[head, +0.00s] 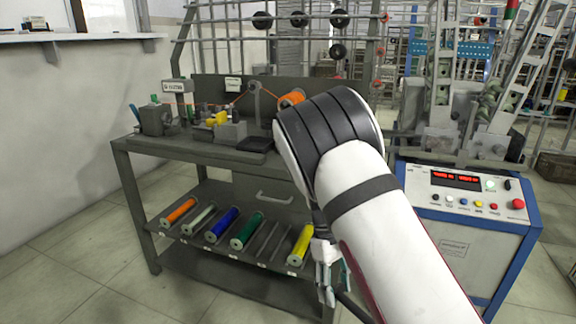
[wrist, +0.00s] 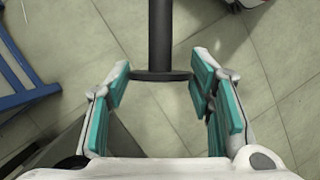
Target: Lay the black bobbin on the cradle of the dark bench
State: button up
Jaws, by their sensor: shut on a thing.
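My gripper (head: 326,288) hangs low in front of the dark bench (head: 125,147), at the right end of its lower shelf. In the wrist view my gripper (wrist: 165,95) has its teal-padded fingers closed on the black bobbin (wrist: 160,38), at the flanged end. The bobbin's shaft runs out of the top of that view. In the head view a short dark length of the bobbin (head: 350,303) shows beside the fingers, and my arm hides the rest. The bench's lower shelf has a sloped rack (head: 265,243) with a bare space between green and yellow bobbins. I cannot tell which part is the cradle.
Orange (head: 178,211), blue (head: 221,225), green (head: 246,231) and yellow (head: 301,244) bobbins lie in the rack, with a white one (head: 198,220). A winding device (head: 230,128) stands on the bench top. A blue-framed control cabinet (head: 465,235) stands at right.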

jog(key=s+d+r+m+y+p, duration=0.1)
jog(key=s+d+r+m+y, duration=0.2)
jog(key=d+r+m, duration=0.45)
jog(key=s+r+p, duration=0.4)
jog(key=r+p, duration=0.7)
jog(key=p, duration=0.2)
jog(key=s+r+p, duration=0.4)
jog(key=r+p, duration=0.7)
jog(key=p, duration=0.2)
jog(key=shift+s+r+p, duration=0.2)
jog(key=shift+s+p, duration=0.15)
jog(key=shift+p, duration=0.05)
jog(key=shift+a+m, duration=0.15)
jog(key=shift+m, duration=0.1)
